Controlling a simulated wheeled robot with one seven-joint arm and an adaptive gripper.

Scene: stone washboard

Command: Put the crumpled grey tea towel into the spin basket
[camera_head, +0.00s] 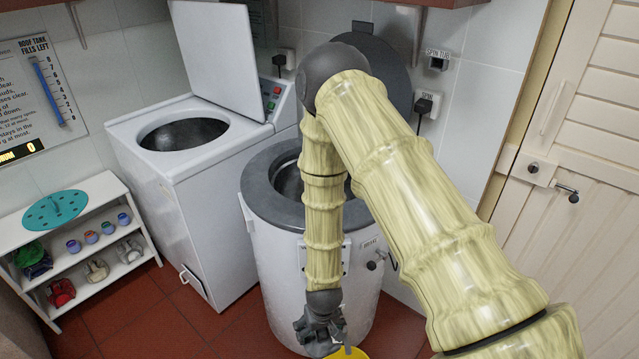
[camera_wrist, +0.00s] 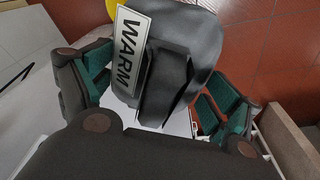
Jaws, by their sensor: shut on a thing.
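My gripper (camera_head: 322,322) hangs low in front of the white spin tub, close to its outer wall. In the wrist view its green-padded fingers (camera_wrist: 160,88) are on both sides of a dark grey folded lump (camera_wrist: 190,40), which looks like the grey tea towel. It is hard to tell from the grey gripper in the head view. A white "WARM" label (camera_wrist: 131,52) shows across the lump's left side; I cannot tell what it belongs to. The spin basket (camera_head: 288,182) is the dark opening inside the tub's grey rim (camera_head: 262,196), partly hidden by my arm.
The tub's round grey lid (camera_head: 385,75) stands open behind. A white washer (camera_head: 185,190) with raised lid (camera_head: 217,55) stands to the left. A yellow rim (camera_head: 346,353) shows below my gripper. A white shelf (camera_head: 105,195) with several small items is far left, a door (camera_head: 570,150) right.

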